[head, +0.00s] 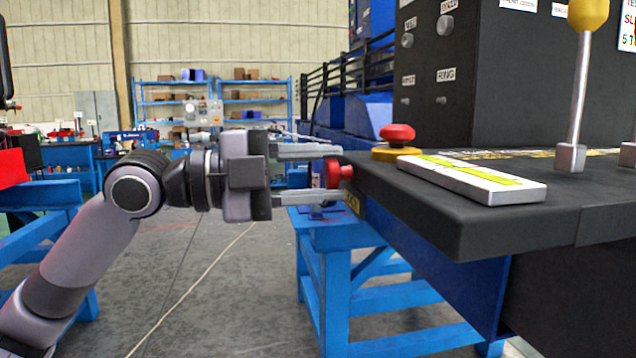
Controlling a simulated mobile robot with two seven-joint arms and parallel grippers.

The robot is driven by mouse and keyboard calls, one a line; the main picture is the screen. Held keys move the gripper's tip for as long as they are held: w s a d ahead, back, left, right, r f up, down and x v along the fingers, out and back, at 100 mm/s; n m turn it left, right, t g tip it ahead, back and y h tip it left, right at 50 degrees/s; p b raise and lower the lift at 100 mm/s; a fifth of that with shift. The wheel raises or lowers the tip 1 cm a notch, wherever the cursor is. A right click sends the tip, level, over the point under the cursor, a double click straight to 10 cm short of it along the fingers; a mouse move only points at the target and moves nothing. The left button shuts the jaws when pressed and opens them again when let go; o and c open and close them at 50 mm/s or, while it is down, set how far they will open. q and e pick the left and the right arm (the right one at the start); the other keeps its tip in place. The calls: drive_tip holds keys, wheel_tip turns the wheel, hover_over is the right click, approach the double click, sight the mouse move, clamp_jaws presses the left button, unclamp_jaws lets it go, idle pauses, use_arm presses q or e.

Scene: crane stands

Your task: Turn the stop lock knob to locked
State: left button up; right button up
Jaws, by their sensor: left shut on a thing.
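A red knob (333,173), which I take to be the stop lock knob, sticks out from the left side of the black console (468,222), beside a small yellow label (352,203). My left gripper (342,174) reaches in level from the left. Its fingers are above and below the knob, and it is shut on it. The fingers hide part of the knob, and I cannot read its lock position. A red mushroom button (397,134) on a yellow base stands on the console top, apart from the gripper. My right gripper is not in view.
A pale bar with a yellow-green stripe (473,181) lies on the console top. A lever with a yellow knob (587,14) stands at the right. A blue stand (335,290) is below the gripper. Open floor (215,290) lies to the left.

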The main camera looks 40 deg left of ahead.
use_arm(q)
drive_tip(key=m+b, duration=0.1)
drive_tip(key=m, duration=0.2)
drive_tip(key=shift+f, duration=0.1)
drive_tip(key=shift+m, duration=0.5)
drive_tip(key=o, duration=1)
drive_tip(key=shift+s, duration=0.1)
